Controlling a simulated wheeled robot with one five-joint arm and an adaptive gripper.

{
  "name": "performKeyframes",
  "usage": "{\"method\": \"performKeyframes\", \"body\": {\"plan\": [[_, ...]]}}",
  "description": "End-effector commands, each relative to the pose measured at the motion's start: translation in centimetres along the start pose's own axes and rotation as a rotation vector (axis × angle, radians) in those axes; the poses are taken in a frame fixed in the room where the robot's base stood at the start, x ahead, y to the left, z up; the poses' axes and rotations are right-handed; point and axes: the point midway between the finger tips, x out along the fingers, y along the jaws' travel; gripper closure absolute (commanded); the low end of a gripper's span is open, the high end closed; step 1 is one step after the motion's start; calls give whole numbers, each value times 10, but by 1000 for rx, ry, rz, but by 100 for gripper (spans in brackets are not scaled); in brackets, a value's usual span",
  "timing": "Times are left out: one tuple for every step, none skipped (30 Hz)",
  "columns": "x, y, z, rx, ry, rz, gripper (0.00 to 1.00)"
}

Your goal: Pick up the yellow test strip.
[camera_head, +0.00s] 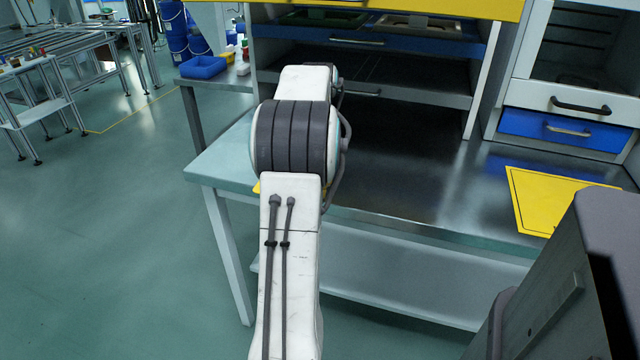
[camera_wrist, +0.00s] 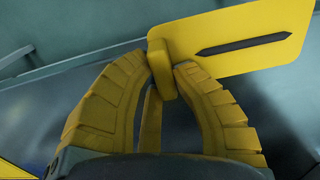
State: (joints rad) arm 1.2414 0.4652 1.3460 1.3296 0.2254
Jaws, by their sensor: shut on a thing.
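The yellow test strip (camera_wrist: 270,25) is a flat yellow plate with a dark pointed bar on its face and a thick block at its left end, at the upper right of the wrist view. My gripper (camera_wrist: 165,70) has yellow ribbed fingers that are shut on that block, one on each side. The plate sticks out to the right beyond the fingertips. In the head view my white arm hides the gripper. Only a small yellow bit shows at the arm's left edge, and I cannot tell what it belongs to.
A metal workbench (camera_head: 420,205) lies beyond my arm, with shelves and drawers above it. A yellow sheet (camera_head: 548,203) lies on its right part. A blue bin (camera_head: 203,67) stands at the back left.

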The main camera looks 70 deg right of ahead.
Motion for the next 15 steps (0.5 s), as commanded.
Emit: {"method": "performKeyframes", "body": {"plan": [[2, 0, 1, -1, -7, 2, 100], [2, 0, 1, -1, -7, 2, 100], [2, 0, 1, -1, -7, 2, 100], [2, 0, 1, -1, -7, 2, 100], [2, 0, 1, -1, -7, 2, 100], [2, 0, 1, -1, -7, 2, 100], [2, 0, 1, -1, -7, 2, 100], [2, 0, 1, -1, -7, 2, 100], [2, 0, 1, -1, -7, 2, 100], [2, 0, 1, -1, -7, 2, 74], [2, 0, 1, -1, -7, 2, 72], [2, 0, 1, -1, -6, 1, 68], [2, 0, 1, -1, -6, 1, 65], [2, 0, 1, -1, -5, 1, 63], [2, 0, 1, -1, -5, 1, 59]]}}
